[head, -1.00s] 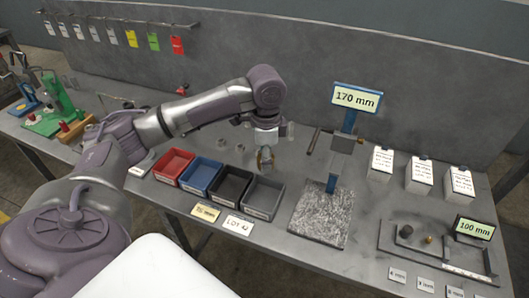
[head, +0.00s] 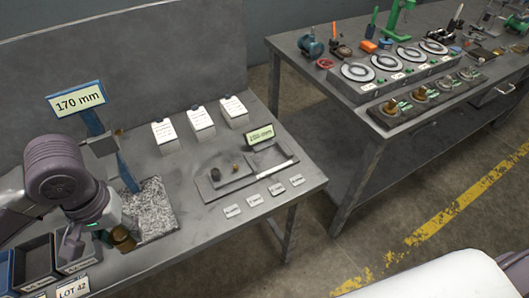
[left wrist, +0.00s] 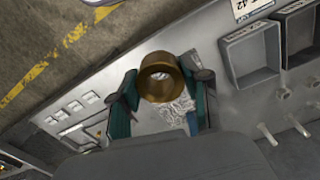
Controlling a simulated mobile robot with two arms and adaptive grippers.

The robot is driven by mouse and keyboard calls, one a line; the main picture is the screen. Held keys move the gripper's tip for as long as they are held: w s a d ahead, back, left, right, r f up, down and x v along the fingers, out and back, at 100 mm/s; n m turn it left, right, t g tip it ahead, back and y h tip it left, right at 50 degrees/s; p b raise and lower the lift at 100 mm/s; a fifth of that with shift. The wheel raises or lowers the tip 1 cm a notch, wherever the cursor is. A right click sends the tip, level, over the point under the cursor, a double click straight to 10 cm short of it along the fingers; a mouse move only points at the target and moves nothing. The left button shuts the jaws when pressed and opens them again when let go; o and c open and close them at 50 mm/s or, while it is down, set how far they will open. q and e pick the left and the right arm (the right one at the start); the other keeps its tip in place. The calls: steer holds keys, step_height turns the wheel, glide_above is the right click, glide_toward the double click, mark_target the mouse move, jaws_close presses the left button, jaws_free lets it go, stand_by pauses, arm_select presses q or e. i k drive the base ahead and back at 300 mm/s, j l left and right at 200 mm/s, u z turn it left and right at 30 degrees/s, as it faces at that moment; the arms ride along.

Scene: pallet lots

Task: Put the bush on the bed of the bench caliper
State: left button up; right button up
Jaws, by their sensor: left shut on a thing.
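The bush is a brass-coloured hollow cylinder (left wrist: 160,78); it also shows in the head view (head: 121,238). My left gripper (left wrist: 163,92) is shut on it, one finger on each side, and it shows at lower left in the head view (head: 103,236). The bush is beside the front of the speckled granite plate; its height above the bench is hard to tell. The bench caliper (head: 222,183) lies to the right, a flat grey bed with a small green display (head: 260,136). A dark knob and a small brass piece are on it. My right gripper is not in view.
A height gauge with a 170 mm display (head: 77,100) rises from the granite plate (head: 152,215). Several white label blocks (head: 201,122) stand behind the caliper, and small tags (head: 254,200) lie in front. Open bins (head: 38,262) are at lower left. A second bench stands right.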

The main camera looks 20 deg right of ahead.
mark_target(272, 157)
steer(key=i+l, duration=0.1)
steer(key=l, duration=1.55)
steer(key=i+l, duration=0.15)
steer(key=l, duration=0.7)
